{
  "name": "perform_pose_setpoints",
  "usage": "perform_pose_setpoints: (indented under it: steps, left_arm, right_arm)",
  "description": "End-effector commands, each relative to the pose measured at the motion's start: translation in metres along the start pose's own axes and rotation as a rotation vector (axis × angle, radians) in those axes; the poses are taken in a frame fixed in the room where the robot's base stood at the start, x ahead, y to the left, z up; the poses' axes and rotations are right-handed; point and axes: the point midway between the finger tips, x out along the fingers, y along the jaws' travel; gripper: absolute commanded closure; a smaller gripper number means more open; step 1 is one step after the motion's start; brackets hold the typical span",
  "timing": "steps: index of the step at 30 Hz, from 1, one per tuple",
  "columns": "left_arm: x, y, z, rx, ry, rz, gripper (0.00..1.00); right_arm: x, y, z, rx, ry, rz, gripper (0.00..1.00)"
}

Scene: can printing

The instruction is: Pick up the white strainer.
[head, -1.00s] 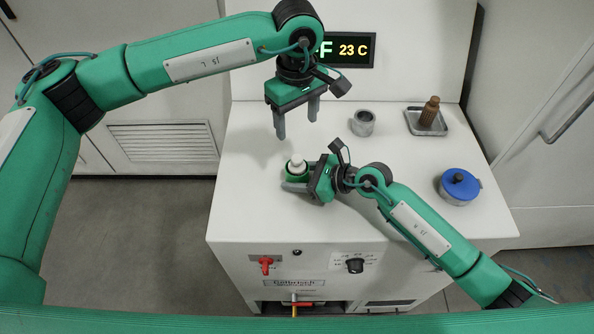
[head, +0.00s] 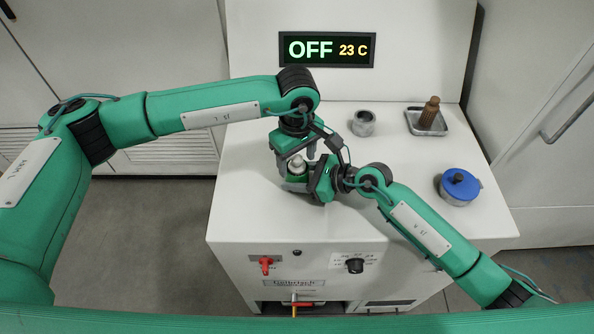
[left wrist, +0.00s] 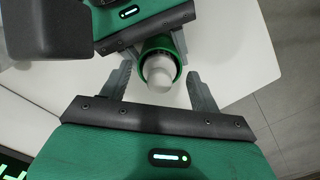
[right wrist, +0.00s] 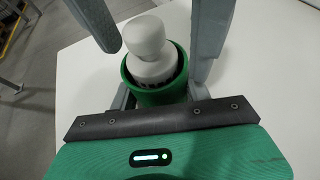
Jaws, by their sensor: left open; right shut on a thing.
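The white strainer (head: 297,166), a pale piece with a rounded knob on top, sits upright in a green cup (right wrist: 160,95). It also shows in the left wrist view (left wrist: 159,75) and the right wrist view (right wrist: 146,42). My right gripper (head: 298,186) is shut on the green cup, low above the machine's top; whether the cup touches the top is unclear. My left gripper (left wrist: 159,72) is open, its fingers on either side of the strainer's knob, with gaps showing. In the head view my left gripper partly hides the cup.
The white machine top (head: 400,210) carries a grey ring-shaped cup (head: 363,122), a metal tray (head: 412,119) with a brown bottle-shaped piece (head: 430,111), and a blue-lidded pot (head: 460,186). A display (head: 327,49) reads OFF and 23 C. The front left of the top is clear.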

Motion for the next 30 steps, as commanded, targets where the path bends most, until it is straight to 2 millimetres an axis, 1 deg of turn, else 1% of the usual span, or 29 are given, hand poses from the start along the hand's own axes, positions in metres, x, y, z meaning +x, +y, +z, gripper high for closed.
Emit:
perform_pose_setpoints:
  steps: [2, 5, 9, 12, 17, 20, 23, 30]
  left_arm:
    - [0.000, 0.000, 0.000, 0.000, 0.000, 0.000, 0.37]
    - [0.000, 0.000, 0.000, 0.000, 0.000, 0.000, 0.54]
    - [-0.001, 0.000, 0.000, 0.000, 0.000, 0.000, 0.82]
    - [-0.001, 0.000, 0.000, 0.000, 0.000, 0.001, 0.99]
    - [-0.001, 0.000, 0.000, 0.000, 0.000, 0.001, 0.99]
    - [-0.005, 0.001, 0.000, 0.001, 0.001, 0.002, 0.99]
    - [-0.017, 0.001, 0.000, 0.001, 0.002, 0.004, 0.99]
    - [-0.065, 0.001, 0.000, 0.002, 0.002, 0.004, 0.99]
  right_arm:
    - [0.000, 0.000, 0.000, 0.000, 0.000, 0.000, 0.74]
    - [0.000, 0.000, 0.000, 0.000, 0.000, 0.000, 0.74]
    - [0.000, 0.000, 0.000, 0.000, 0.000, 0.000, 0.74]
    - [0.000, 0.000, 0.000, 0.000, 0.000, 0.000, 0.74]
    - [0.000, 0.000, 0.000, 0.000, 0.000, 0.000, 0.74]
    - [0.000, 0.000, 0.000, 0.000, 0.000, 0.000, 0.74]
    - [0.000, 0.000, 0.000, 0.000, 0.000, 0.000, 0.74]
    - [0.000, 0.000, 0.000, 0.000, 0.000, 0.000, 0.74]
